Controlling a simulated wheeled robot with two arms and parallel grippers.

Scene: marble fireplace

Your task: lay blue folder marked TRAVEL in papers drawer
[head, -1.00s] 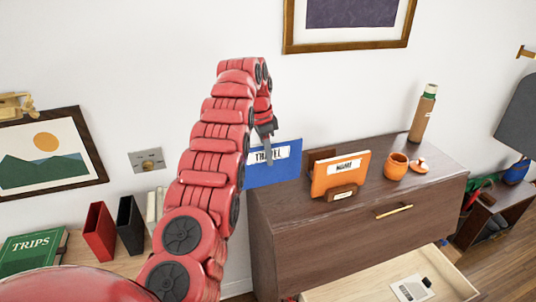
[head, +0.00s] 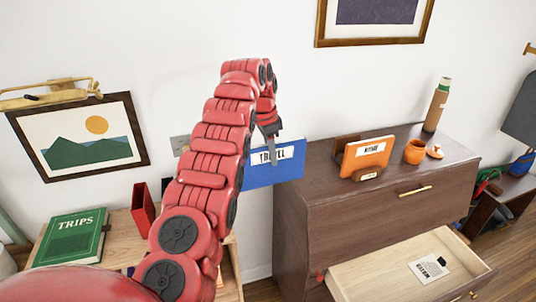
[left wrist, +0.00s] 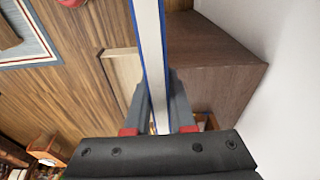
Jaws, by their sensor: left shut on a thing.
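The blue folder (head: 288,170) with a white label reading TRAVEL hangs upright in my left gripper (head: 271,145), just left of the dresser. In the left wrist view the folder (left wrist: 151,40) shows edge-on between the two fingers of the shut gripper (left wrist: 157,95). The drawer (head: 375,284) is pulled open low in the dresser, to the right of and below the folder. A white labelled paper or packet (head: 428,268) lies inside it. My arm hides part of the folder's left side. My right gripper is out of view.
The dark dresser (head: 390,215) carries an orange folder (head: 367,153) in a holder, an orange pot (head: 415,152), its lid (head: 435,152) and a bottle (head: 437,105). The drawer has bare floor around the paper.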

